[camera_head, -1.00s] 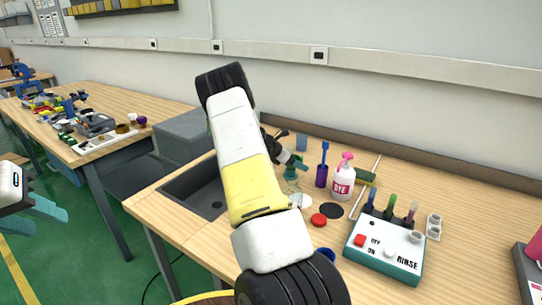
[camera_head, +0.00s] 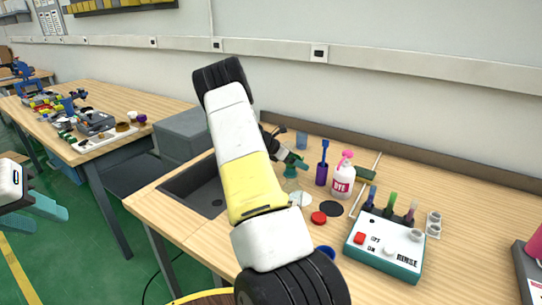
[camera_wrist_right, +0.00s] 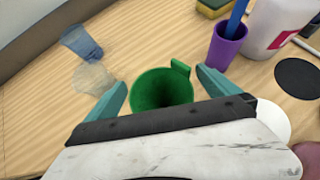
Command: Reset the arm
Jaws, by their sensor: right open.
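My left gripper (camera_head: 42,206) is at the left edge in the head view, away from the tables, with its teal fingers apart and empty. My right arm crosses the middle of the head view and hides part of the table. My right gripper (camera_head: 293,159) is near the green container (camera_head: 290,171). In the right wrist view, my right gripper (camera_wrist_right: 164,92) is open. Its teal fingers stand on either side of the green container (camera_wrist_right: 160,88), with gaps showing; whether they surround it at its height is unclear.
A purple cup (camera_head: 322,174) with a blue brush, a dye bottle (camera_head: 343,182) and a rinse machine (camera_head: 383,245) stand to the right. A blue cup (camera_head: 302,141) is behind, and a sink (camera_head: 193,191) is at the left. A red cap (camera_head: 319,218) lies in front.

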